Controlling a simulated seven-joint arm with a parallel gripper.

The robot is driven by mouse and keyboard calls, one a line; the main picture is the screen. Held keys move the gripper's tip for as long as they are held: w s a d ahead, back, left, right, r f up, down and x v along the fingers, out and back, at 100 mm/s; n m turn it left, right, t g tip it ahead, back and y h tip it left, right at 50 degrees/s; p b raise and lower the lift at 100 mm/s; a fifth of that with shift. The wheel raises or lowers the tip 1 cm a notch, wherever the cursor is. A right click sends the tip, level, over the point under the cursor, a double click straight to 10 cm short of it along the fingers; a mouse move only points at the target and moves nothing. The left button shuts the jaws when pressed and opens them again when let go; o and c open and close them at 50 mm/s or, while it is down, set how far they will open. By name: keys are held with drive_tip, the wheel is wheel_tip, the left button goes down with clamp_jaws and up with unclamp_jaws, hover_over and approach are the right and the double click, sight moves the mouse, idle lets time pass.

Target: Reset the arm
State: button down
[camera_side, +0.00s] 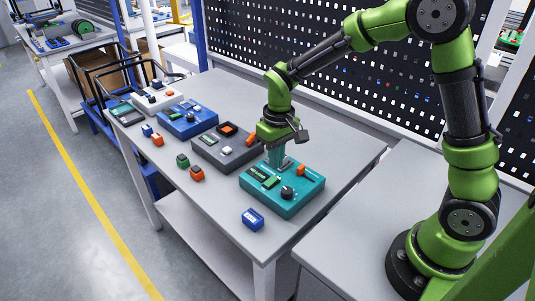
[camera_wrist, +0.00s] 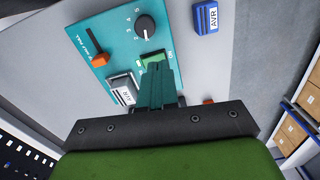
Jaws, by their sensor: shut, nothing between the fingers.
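My green arm reaches over the grey table, and my gripper (camera_side: 275,163) points down just above the teal panel box (camera_side: 300,197). In the wrist view my gripper (camera_wrist: 156,72) is shut and empty, its teal fingers together over the panel near the green switch (camera_wrist: 152,60). I cannot tell whether the fingertips touch the panel. A blue block marked AVR (camera_wrist: 206,17) lies on the table beside the panel.
The table (camera_side: 222,185) also holds a dark grey box (camera_side: 215,158), a blue box (camera_side: 200,124) and a white box (camera_side: 150,101) in a row. Small blocks, such as a green one (camera_side: 182,160) and an orange one (camera_side: 197,173), lie in front. A black pegboard (camera_side: 310,60) stands behind.

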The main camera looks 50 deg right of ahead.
drive_tip(key=s+r+m+t+y, duration=0.1)
drive_tip(key=s+r+m+t, duration=0.2)
drive_tip(key=s+r+t, duration=0.4)
drive_tip(key=s+d+r, duration=0.1)
drive_tip(key=s+r, duration=0.8)
drive_tip(key=shift+s+y, duration=0.15)
drive_tip(key=shift+y, duration=0.15)
